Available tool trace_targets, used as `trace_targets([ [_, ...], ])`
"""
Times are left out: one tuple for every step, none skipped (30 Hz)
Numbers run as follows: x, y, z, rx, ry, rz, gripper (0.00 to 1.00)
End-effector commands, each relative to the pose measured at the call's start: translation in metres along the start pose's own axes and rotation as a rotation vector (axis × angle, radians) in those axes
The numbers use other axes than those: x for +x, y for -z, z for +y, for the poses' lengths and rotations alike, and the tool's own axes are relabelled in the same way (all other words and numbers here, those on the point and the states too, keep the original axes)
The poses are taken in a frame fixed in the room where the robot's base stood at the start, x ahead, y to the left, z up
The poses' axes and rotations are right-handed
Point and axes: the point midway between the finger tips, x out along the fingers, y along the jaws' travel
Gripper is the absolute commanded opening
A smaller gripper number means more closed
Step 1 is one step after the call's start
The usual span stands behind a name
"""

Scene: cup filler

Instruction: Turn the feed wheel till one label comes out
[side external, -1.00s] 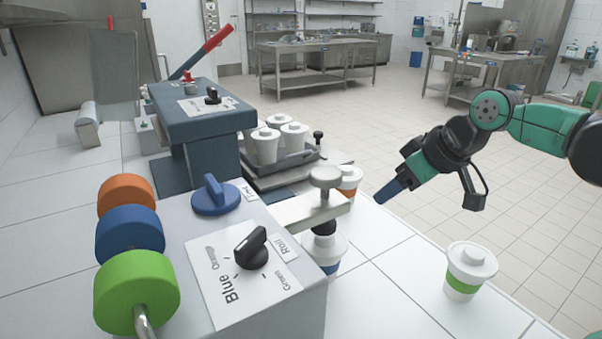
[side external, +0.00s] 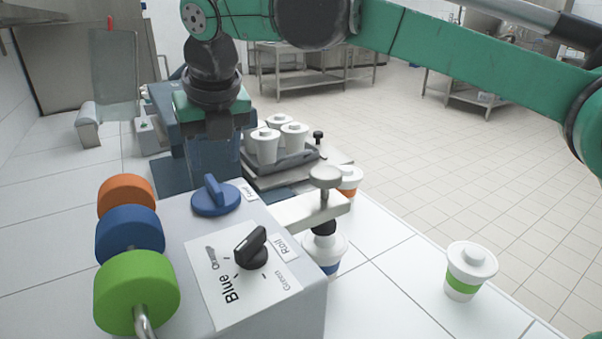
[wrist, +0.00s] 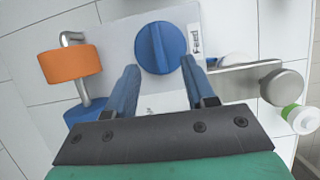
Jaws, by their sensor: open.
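The feed wheel (side external: 216,198) is a blue disc with a raised ridge, on top of the grey labelling machine (side external: 275,215). In the wrist view the feed wheel (wrist: 172,62) is just beyond my fingertips, beside a "Feed" tag. My gripper (side external: 213,168) points down behind and above the wheel, with its blue fingers apart and nothing between them. In the wrist view my gripper (wrist: 160,75) is open, its fingers to either side of the wheel's near edge; contact cannot be told. A cup with a blue band (side external: 333,262) stands under the machine's arm. No loose label is visible.
A black roll knob (side external: 252,250) is on the machine's front sheet, where "Blue" is printed largest. Orange (side external: 126,192), blue (side external: 130,230) and green (side external: 136,290) rolls are at left. A green-banded cup (side external: 468,270) stands right, and a tray (side external: 283,161) holds cups behind.

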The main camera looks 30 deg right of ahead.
Motion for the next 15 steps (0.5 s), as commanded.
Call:
trace_targets([
  [0.002,0.001,0.003,-0.028,0.004,-0.002,0.49],
  [0.004,0.001,0.004,-0.037,0.005,-0.003,0.49],
  [0.009,0.001,0.004,-0.04,0.006,-0.003,0.49],
  [0.013,0.001,0.003,-0.04,0.006,-0.003,0.49],
  [0.017,0.001,0.003,-0.038,0.006,-0.003,0.49],
  [0.023,0.001,0.003,-0.037,0.006,-0.003,0.49],
  [0.027,0.001,0.002,-0.036,0.006,-0.003,0.49],
  [0.031,0.001,0.002,-0.036,0.005,-0.003,0.49],
  [0.037,0.001,0.003,-0.036,0.005,-0.003,0.49],
  [0.041,0.001,0.003,-0.035,0.005,-0.003,0.49],
  [0.044,0.001,0.003,-0.035,0.005,-0.003,0.49],
  [0.048,0.001,0.002,-0.035,0.004,-0.002,0.49],
  [0.05,0.001,0.002,-0.035,0.004,-0.002,0.49],
  [0.052,0.001,0.002,-0.035,0.004,-0.002,0.49],
  [0.054,0.001,0.002,-0.034,0.004,-0.002,0.49],
])
